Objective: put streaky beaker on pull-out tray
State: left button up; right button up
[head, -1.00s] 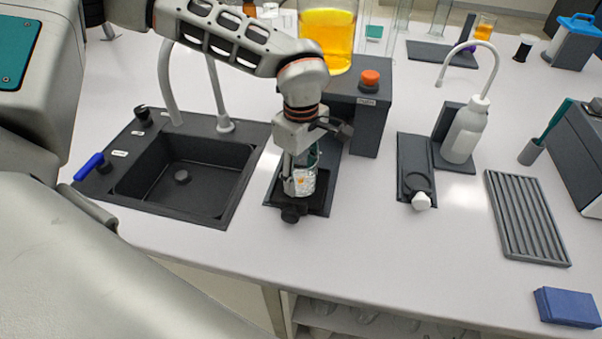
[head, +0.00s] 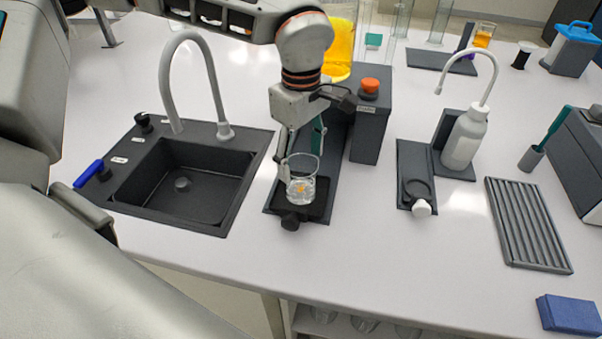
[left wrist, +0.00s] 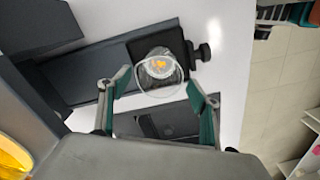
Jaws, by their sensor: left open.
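The streaky beaker (head: 302,184) is clear glass with whitish marks and an orange patch. It stands upright on the black pull-out tray (head: 321,211), which has a dark knob at its front. My left gripper (head: 302,148) is just above and behind the beaker, pointing down. In the left wrist view my left gripper (left wrist: 150,88) has its teal fingers spread wide. The beaker (left wrist: 160,68) lies beyond the fingertips, apart from them, on the tray (left wrist: 186,48). My right gripper is not in view.
A dark sink (head: 185,182) with a white tap is to the left. A dark box with an orange button (head: 370,85) stands behind the tray on the right. A wash bottle (head: 464,138) and a ribbed rack (head: 528,222) are further right. The bench front is clear.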

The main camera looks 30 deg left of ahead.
pick_arm(q)
jog(key=shift+r, duration=2.25)
jog(key=shift+s+f, duration=0.1)
